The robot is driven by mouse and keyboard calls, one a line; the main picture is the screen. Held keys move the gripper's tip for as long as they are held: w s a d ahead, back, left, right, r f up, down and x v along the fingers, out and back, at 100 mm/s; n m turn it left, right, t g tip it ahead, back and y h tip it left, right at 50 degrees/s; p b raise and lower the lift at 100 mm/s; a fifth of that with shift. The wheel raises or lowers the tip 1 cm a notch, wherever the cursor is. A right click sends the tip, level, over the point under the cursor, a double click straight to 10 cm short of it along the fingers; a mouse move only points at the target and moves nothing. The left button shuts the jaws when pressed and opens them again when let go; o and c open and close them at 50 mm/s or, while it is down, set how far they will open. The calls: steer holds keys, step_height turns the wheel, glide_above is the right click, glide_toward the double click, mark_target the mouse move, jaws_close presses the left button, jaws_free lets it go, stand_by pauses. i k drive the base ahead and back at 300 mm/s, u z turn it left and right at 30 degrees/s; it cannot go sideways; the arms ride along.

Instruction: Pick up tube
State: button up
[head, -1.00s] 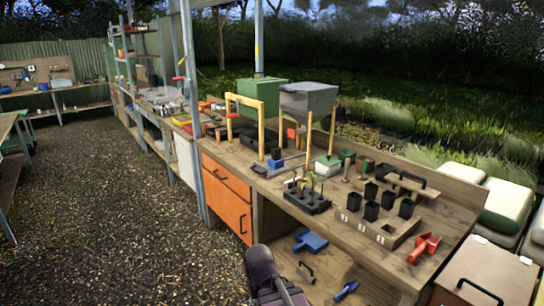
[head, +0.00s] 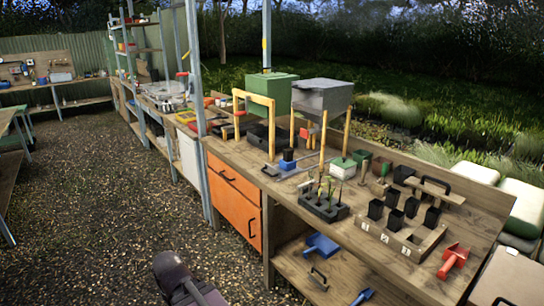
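Several small black square pots, which look like the plant tubes, stand on the wooden workbench. Some, such as this black tube (head: 411,207), are in or behind a low wooden rack (head: 372,229) with numbered white labels. A single black tube (head: 288,160) stands farther left by the yellow-framed tool. A black tray (head: 324,207) holds small green seedlings. A dark part of my arm shows at the bottom edge of the head view, left of the bench and apart from it. My gripper's fingers are not visible.
A red scoop (head: 453,260) lies near the bench's right end. A grey box (head: 321,95) on wooden legs and a green box (head: 271,87) stand at the back. Orange drawers (head: 234,200) and a lower shelf with a blue dustpan (head: 322,245) are below. The gravel floor at left is clear.

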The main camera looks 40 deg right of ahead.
mark_target(288, 152)
steer(key=u, duration=0.2)
steer(key=i, duration=0.75)
steer(key=z, duration=0.55)
steer(key=i, duration=0.8)
steer(key=z, duration=0.5)
